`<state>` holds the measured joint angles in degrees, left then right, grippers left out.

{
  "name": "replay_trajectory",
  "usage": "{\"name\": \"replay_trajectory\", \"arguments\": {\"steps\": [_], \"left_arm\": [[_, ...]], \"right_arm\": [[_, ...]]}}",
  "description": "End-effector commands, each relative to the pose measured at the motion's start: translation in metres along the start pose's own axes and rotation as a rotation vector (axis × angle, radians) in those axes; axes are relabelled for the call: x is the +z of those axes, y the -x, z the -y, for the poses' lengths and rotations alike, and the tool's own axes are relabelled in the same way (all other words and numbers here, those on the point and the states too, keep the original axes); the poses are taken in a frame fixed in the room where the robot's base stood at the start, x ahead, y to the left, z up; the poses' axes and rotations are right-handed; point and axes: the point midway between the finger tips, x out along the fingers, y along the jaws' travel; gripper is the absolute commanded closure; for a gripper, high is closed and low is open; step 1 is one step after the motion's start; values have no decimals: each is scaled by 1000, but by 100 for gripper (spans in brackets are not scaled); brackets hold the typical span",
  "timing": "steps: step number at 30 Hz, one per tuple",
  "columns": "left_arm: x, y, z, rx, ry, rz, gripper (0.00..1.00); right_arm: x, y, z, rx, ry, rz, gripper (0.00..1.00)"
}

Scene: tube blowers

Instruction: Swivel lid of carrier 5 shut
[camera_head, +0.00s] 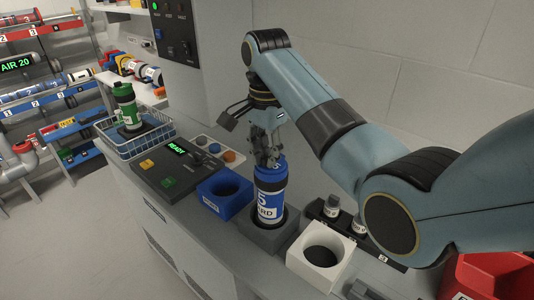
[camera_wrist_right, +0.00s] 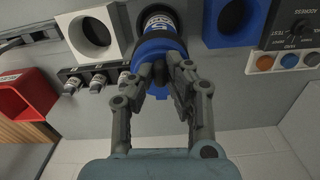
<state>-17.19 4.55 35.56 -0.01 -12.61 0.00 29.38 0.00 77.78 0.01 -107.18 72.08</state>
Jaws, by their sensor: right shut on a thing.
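Carrier 5 (camera_head: 270,199) is a blue and white cylinder marked 5. It stands upright in a dark grey holder (camera_head: 258,236) on the counter. Its blue lid (camera_head: 271,173) is at the top, with my right gripper (camera_head: 268,157) right above it. In the right wrist view, the fingers of my right gripper (camera_wrist_right: 163,88) are shut on the blue lid (camera_wrist_right: 152,50) of the carrier. The fingers hide part of the lid, so I cannot tell how far it is turned. My left gripper is not in view.
A blue holder (camera_head: 225,193) and a white holder (camera_head: 321,255), both empty, flank the carrier. A control panel (camera_head: 180,170) reads READY. A wire basket (camera_head: 117,144) holds a green carrier (camera_head: 127,105). Small bottles (camera_head: 332,207) and a red bin (camera_head: 489,275) are on the right.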

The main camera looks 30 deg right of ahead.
Motion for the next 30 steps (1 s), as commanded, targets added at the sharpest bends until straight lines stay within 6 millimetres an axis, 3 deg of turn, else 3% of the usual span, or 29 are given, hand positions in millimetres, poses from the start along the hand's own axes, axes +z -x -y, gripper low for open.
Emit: {"name": "replay_trajectory", "arguments": {"steps": [6, 7, 12, 25, 30], "left_arm": [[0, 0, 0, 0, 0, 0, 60], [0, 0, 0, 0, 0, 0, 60], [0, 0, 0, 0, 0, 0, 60], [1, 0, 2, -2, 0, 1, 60], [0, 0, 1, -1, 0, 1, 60]], "right_arm": [[0, -1, -1, 3, 0, -1, 100], [0, -1, -1, 3, 0, -1, 82], [0, -1, -1, 2, 1, 0, 63], [0, 0, 0, 0, 7, 0, 63], [0, 0, -6, 0, 98, 0, 63]]}}
